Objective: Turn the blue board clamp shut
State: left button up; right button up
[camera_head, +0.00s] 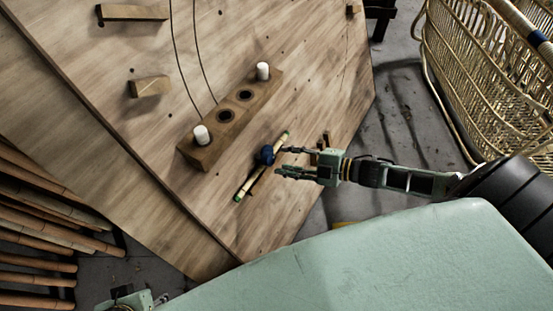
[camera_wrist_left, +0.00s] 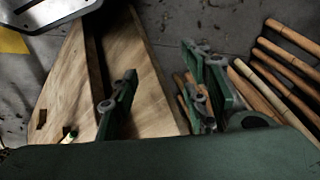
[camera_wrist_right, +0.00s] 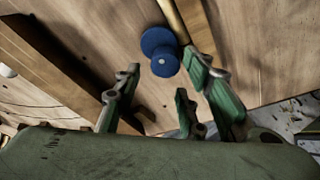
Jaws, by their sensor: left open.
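The blue board clamp (camera_head: 265,154) is a round blue knob on the wooden board (camera_head: 310,95), beside a thin yellow-green stick (camera_head: 245,187). In the right wrist view the blue knob (camera_wrist_right: 160,48) shows its rounded face and lies just beyond the fingertips, with the stick (camera_wrist_right: 173,18) next to it. My right gripper (camera_head: 280,160) is open, its fingers pointing at the knob from the right; I cannot tell whether a finger touches it. My left gripper (camera_wrist_left: 163,75) is open and empty near the board's lower edge; the head view shows only a little of that arm, at the bottom left.
A wooden block (camera_head: 190,155) with white pegs and dark holes stands on the board. Small wooden blocks (camera_head: 150,86) sit farther left. Several bamboo poles (camera_head: 40,225) lie at the lower left. A rattan basket-like frame (camera_head: 490,80) stands at the right.

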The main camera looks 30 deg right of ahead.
aim_at(272, 157)
jog(key=shift+b+x, duration=0.3)
jog(key=shift+x, duration=0.5)
jog(key=shift+w+a+f+b, duration=0.25)
jog(key=shift+w+a+b, duration=0.1)
jog(key=shift+w+a, duration=0.1)
jog(key=shift+w+a+f, duration=0.1)
jog(key=shift+w+a, duration=0.25)
jog(key=shift+w, duration=0.15)
pick_arm(q)
jog(key=v, duration=0.2)
jog(key=shift+s+a+r, duration=0.1)
jog(key=shift+s+r, duration=0.1)
jog(key=shift+r, duration=0.05)
pick_arm(e)
jog(key=shift+c, duration=0.2)
